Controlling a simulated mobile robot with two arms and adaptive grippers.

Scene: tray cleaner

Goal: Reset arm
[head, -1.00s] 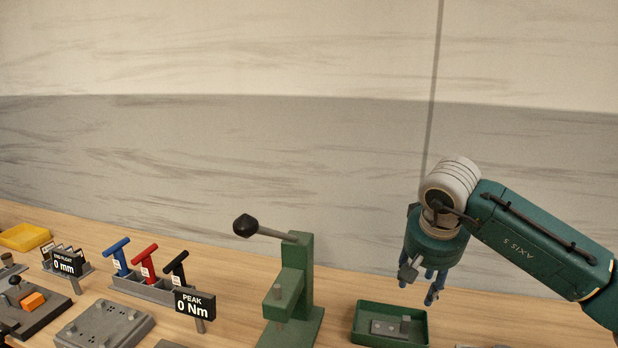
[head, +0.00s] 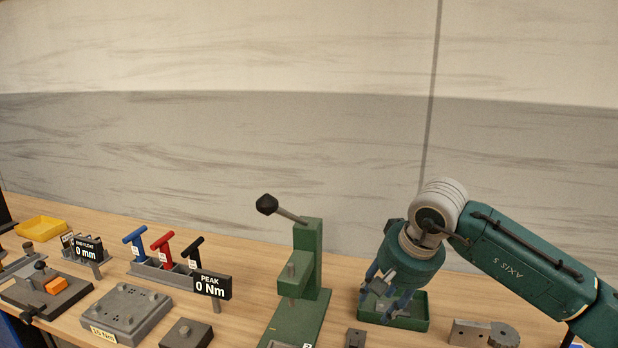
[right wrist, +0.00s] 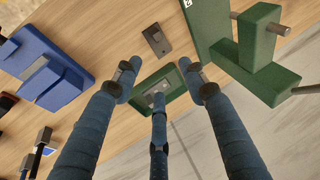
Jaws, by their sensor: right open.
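My right gripper (head: 378,298) shows in the head view, its blue fingers pointing down over the green tray (head: 424,310). In the right wrist view the fingers of the right gripper (right wrist: 154,88) are spread apart and empty. The green tray (right wrist: 179,78) lies beyond the fingertips there, with a small grey part (right wrist: 158,88) in it, partly hidden by the middle finger. My left gripper is in neither view.
A green lever press (head: 306,262) stands left of the tray. Grey plates (head: 125,312), T-handles (head: 163,243) in a rack, a "0 Nm" display (head: 212,286) and a yellow bin (head: 42,228) are further left. Grey metal parts (head: 468,331) lie right of the tray.

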